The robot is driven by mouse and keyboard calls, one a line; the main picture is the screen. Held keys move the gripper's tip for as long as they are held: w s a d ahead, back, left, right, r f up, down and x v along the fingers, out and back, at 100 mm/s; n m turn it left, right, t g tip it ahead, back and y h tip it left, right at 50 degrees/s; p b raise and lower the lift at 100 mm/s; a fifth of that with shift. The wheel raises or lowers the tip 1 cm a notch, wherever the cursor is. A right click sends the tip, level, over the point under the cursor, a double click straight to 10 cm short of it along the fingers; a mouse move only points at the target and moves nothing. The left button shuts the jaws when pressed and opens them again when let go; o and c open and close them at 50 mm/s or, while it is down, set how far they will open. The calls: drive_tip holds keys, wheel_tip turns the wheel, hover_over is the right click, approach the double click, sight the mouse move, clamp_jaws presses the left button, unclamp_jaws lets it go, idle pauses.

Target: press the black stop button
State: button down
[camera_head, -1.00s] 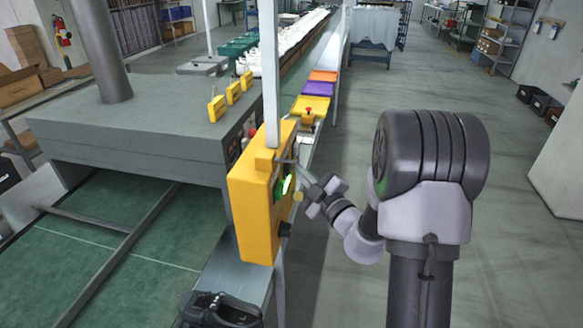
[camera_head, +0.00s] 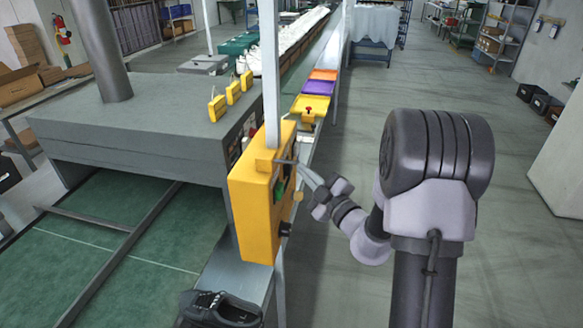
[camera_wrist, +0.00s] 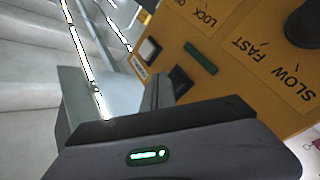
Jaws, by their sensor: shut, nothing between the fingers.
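A yellow control box (camera_head: 255,205) is fixed to a post in the head view. Its panel (camera_wrist: 225,60) fills the upper right of the wrist view, with a dark green bar (camera_wrist: 201,58), a white square button (camera_wrist: 150,49) and a black block-like part (camera_wrist: 181,78). I cannot tell surely which black part is the stop button. My gripper (camera_head: 302,168) is shut and empty, its tips close to the box's right-hand face. Contact cannot be made out. In the wrist view my gripper's dark body hides the lower panel.
A black knob (camera_wrist: 304,24) sits by the SLOW FAST lettering. A grey machine housing (camera_head: 135,125) stands left. Yellow, purple and orange trays (camera_head: 318,88) lie behind.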

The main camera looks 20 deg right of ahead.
drive_tip(key=s+d, duration=0.1)
drive_tip(key=d, duration=0.1)
drive_tip(key=s+d+p, duration=0.1)
drive_tip(key=s+d, duration=0.1)
drive_tip(key=shift+d, duration=0.1)
idle(0.5)
idle(0.7)
